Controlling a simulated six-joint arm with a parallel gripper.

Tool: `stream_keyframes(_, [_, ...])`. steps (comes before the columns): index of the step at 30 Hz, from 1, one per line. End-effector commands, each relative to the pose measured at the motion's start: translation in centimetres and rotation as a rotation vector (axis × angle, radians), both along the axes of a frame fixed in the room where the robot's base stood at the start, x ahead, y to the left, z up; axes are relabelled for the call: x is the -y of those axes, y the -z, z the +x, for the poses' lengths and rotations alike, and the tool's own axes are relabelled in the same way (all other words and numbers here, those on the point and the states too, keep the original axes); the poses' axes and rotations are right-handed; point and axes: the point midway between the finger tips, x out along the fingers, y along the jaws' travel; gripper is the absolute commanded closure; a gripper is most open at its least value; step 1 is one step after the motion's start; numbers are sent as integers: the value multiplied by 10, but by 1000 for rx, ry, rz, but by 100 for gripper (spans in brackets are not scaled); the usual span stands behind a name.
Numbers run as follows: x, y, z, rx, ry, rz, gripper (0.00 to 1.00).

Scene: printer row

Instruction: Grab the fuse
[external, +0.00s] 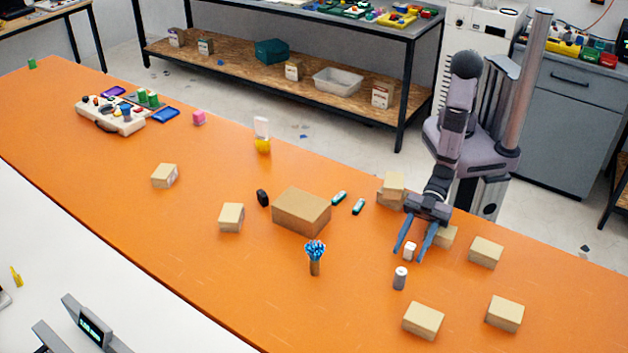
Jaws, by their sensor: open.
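My gripper (408,256) points down over the orange table with its two blue fingers spread apart. A small white block-like object (410,250) shows between the fingers, and I cannot tell whether they touch it. A small grey-white cylinder (400,278) stands upright just in front of the fingertips. Two small teal and white pieces (339,198) lie to the left of the gripper. None of these is clearly marked, so I cannot tell from this view which is the fuse.
Cardboard boxes stand close around the gripper, one of them (486,252) to its right. A larger box (301,212) and a holder with blue-topped items (315,257) stand to the left. A beige case (110,119) sits far left. The table's left middle is mostly clear.

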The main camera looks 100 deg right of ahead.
Motion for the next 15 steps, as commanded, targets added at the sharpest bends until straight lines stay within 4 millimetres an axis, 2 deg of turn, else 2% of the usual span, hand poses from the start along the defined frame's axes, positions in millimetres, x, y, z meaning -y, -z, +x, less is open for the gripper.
stream_keyframes(9, [-23, 10, 21, 0, 0, 0, 58])
stream_keyframes(15, [-26, 13, 24, 0, 0, 0, 58])
